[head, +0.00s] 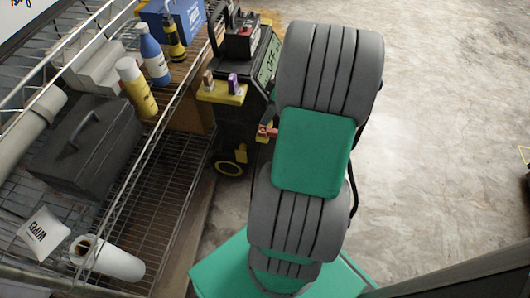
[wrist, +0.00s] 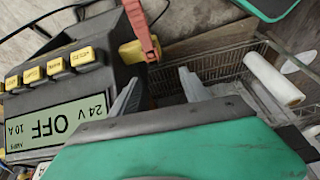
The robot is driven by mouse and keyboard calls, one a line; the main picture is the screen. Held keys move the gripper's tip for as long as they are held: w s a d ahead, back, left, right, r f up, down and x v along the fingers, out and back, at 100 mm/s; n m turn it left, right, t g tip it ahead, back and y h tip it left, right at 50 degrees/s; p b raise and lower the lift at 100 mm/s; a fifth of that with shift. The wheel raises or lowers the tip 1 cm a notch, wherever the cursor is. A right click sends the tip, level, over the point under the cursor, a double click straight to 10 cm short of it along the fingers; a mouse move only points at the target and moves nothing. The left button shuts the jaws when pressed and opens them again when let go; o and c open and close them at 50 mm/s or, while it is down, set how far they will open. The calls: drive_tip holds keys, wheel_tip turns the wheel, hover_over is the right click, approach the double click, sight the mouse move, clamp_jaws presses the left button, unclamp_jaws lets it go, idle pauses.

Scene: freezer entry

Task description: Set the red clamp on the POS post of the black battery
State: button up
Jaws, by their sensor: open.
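The red clamp (head: 267,131) sits at the side of the black charger, partly behind my arm in the head view. In the wrist view the red clamp (wrist: 143,32) is by a yellow holder on the charger's edge. My gripper (wrist: 158,78) is open and empty, its two grey fingers apart. The clamp's near end shows just beyond the fingertips, between them in the picture; I cannot tell the gap in depth. In the head view my arm hides the gripper. A black battery (head: 242,42) with a red part on top stands on the charger. Its POS label is not readable.
The charger (head: 266,62) reads OFF and has a yellow ledge (head: 222,94) with a purple and a brown item. A wire shelf (head: 150,170) at left holds bottles, a black toolbox (head: 85,147) and a paper roll (head: 107,259). Concrete floor (head: 440,150) at right is clear.

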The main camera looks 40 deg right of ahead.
sight(267, 130)
drive_tip(key=f, duration=0.1)
drive_tip(key=d+f, duration=0.1)
drive_tip(key=d+f+b, duration=0.1)
drive_tip(key=f, duration=0.1)
drive_tip(key=shift+s+d, duration=0.2)
drive_tip(key=shift+s, duration=0.2)
drive_tip(key=shift+n, duration=0.3)
drive_tip(key=b+x, duration=0.3)
drive_tip(key=x, duration=0.4)
drive_tip(key=shift+w, duration=0.1)
drive_tip(key=shift+a, duration=0.1)
drive_tip(key=shift+c, duration=0.4)
clamp_jaws()
drive_tip(key=shift+r, duration=0.1)
